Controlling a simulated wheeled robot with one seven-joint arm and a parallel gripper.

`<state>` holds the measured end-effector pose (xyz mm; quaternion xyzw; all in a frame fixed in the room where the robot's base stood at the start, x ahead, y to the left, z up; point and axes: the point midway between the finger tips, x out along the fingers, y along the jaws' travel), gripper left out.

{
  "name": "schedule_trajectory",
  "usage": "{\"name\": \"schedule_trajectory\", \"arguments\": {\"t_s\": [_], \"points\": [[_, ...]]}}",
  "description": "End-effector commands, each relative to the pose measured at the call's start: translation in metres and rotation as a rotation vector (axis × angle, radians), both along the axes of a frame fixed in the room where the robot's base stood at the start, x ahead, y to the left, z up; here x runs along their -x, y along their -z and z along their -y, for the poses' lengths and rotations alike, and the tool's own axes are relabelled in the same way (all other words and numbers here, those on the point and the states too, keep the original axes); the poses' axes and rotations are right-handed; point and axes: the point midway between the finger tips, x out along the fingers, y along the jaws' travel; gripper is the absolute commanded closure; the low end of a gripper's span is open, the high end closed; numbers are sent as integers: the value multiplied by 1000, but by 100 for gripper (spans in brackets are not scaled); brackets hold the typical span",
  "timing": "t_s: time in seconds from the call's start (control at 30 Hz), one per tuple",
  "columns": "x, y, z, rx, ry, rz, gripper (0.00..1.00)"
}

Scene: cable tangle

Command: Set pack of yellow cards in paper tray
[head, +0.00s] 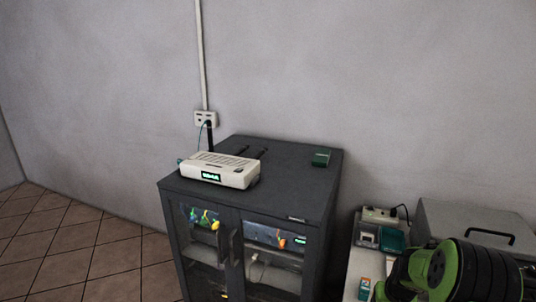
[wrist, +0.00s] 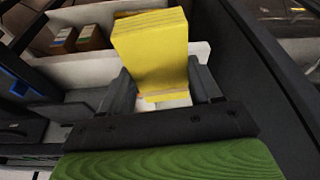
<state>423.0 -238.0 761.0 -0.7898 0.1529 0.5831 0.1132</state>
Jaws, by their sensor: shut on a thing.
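The pack of yellow cards (wrist: 150,45) stands between the two dark fingers of my gripper (wrist: 164,88) in the wrist view. My gripper is shut on it, and the pack's layered edge shows at the top. Behind the pack is a white, low-walled surface (wrist: 92,17); I cannot tell whether it is the paper tray. The head view shows neither my gripper nor the yellow pack. No thing there is clearly the paper tray.
Small brown boxes (wrist: 92,37) stand on the white surface at left. A grey case (head: 475,222) stands at right, beside a power strip (head: 380,215).

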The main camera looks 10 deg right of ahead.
Motion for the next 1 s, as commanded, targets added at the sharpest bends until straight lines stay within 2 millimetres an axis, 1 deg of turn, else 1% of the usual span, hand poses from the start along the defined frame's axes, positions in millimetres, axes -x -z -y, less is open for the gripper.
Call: {"name": "schedule_trajectory", "arguments": {"t_s": [0.03,0.17,0.2,0.4,0.5,0.6,0.77,0.8,1.0], "points": [[-5,0,-17,-1,-29,-1,71],[-13,0,-62,-1,-97,-1,71],[-15,0,-77,-1,-121,-1,71],[-15,0,-155,0,-245,0,71],[-10,0,-186,1,-295,0,71],[-4,0,-210,1,-337,1,71],[6,-1,-243,1,-394,3,71],[5,-5,-239,2,-385,1,71],[6,-16,-238,1,-383,0,71]]}}
